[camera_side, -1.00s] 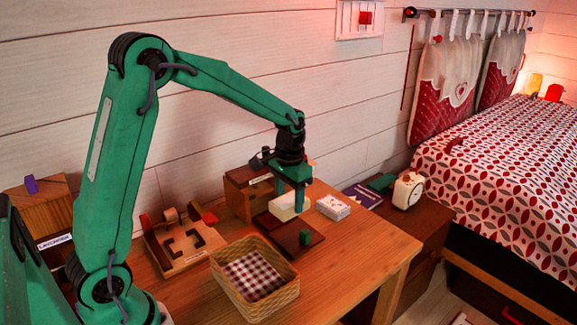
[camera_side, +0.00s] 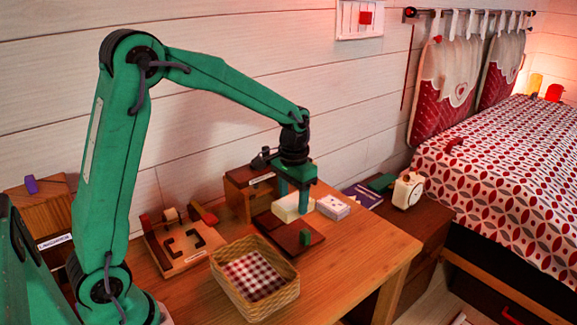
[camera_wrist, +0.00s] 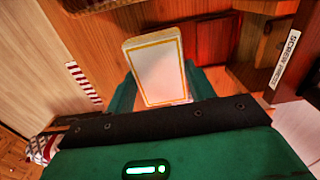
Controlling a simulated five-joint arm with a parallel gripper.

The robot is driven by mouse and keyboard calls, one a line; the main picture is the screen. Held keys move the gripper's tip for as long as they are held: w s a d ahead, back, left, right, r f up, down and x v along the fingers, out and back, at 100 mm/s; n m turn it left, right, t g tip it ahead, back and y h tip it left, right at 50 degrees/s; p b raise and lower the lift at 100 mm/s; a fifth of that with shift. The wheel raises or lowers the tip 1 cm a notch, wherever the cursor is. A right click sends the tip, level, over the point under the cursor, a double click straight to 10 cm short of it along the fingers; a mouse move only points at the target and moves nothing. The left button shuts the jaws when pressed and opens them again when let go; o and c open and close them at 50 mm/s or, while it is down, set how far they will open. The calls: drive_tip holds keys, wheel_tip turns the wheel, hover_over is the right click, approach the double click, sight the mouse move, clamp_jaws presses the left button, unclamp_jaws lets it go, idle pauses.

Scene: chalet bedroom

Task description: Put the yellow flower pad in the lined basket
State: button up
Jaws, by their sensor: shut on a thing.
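A pale cream pad (camera_side: 289,210) sits between my gripper's fingers (camera_side: 294,200), over the dark wooden board at the back of the desk. In the wrist view the pad (camera_wrist: 155,65) shows a pale face with a thin yellow border; no flower can be made out. My gripper (camera_wrist: 165,92) is shut on it, one green finger on each side. I cannot tell whether the pad touches the board. The lined basket (camera_side: 228,292), wicker with a red checked cloth inside, stands nearer the front, to the lower left of my gripper. Its cloth looks empty.
The dark board (camera_side: 277,233) bears a small green block (camera_side: 305,237). A white patterned pad (camera_side: 333,207) lies close right of my gripper. A wooden box (camera_side: 236,200) stands behind left, and a wooden tray (camera_side: 180,262) lies left. Bare desk (camera_side: 345,270) lies right of the basket.

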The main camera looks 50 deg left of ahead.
drive_tip(key=shift+s+d+r, duration=0.1)
drive_tip(key=shift+s+d, duration=0.15)
drive_tip(key=shift+s, duration=0.3)
drive_tip(key=s+d+f+n, duration=0.1)
drive_tip(key=s+d+n, duration=0.25)
drive_tip(key=s, duration=1.05)
hover_over(254, 281)
drive_tip(key=shift+n, duration=0.25)
drive_tip(key=shift+f, duration=3.1)
drive_tip(key=shift+f, duration=0.1)
drive_tip(key=shift+f, duration=1.95)
drive_tip(key=shift+f, duration=0.1)
drive_tip(key=o, duration=1)
drive_tip(key=shift+c, duration=0.2)
drive_tip(key=shift+o, duration=0.2)
